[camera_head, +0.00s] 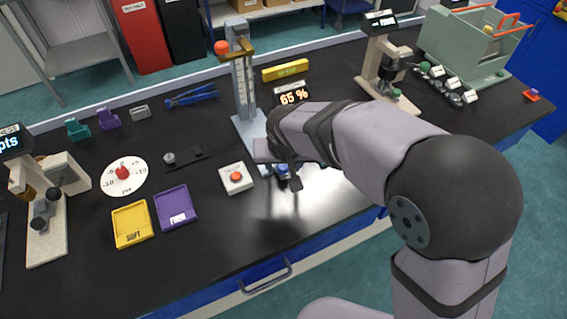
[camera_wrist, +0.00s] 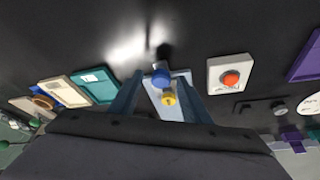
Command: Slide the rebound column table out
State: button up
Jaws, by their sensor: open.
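The rebound column (camera_head: 243,88) is a tall pale blue stand with a scale, standing near the middle of the bench. Its pale base runs toward the bench front, partly hidden by my arm. In the wrist view a pale blue plate (camera_wrist: 184,79) carries a blue knob (camera_wrist: 161,78) and a yellow round piece (camera_wrist: 168,98). My gripper (camera_wrist: 160,88) is open, with one finger on each side of the knob and plate; I cannot tell if they touch. In the head view my gripper (camera_head: 282,177) is low over the base's front end, mostly hidden by my wrist.
A white box with an orange button (camera_head: 236,178) lies just left of the base. Yellow (camera_head: 132,224) and purple (camera_head: 176,207) trays lie further left. A 65 % display (camera_head: 292,96) stands behind my wrist. Bare bench lies in front of my gripper.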

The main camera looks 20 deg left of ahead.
jog(key=shift+r, duration=0.1)
jog(key=b+v, duration=0.1)
jog(key=v, duration=0.6)
jog(key=shift+s, duration=0.15)
jog(key=shift+d, duration=0.15)
jog(key=s+d+f+m+g+h+p, duration=0.1)
jog(key=d+f+p, duration=0.1)
jog(key=d, duration=0.8)
jog(key=s+d+f+m+g+h+p, duration=0.1)
jog(key=d+m, duration=0.1)
jog(key=d, duration=0.7)
jog(key=s+d+f+m+g+p, duration=0.1)
jog(key=s+d+f+g+p, duration=0.1)
jog(key=s+d, duration=0.7)
jog(key=shift+s+d+f+m, duration=0.2)
jog(key=shift+d+f+m, duration=0.1)
jog(key=shift+d+f, duration=0.5)
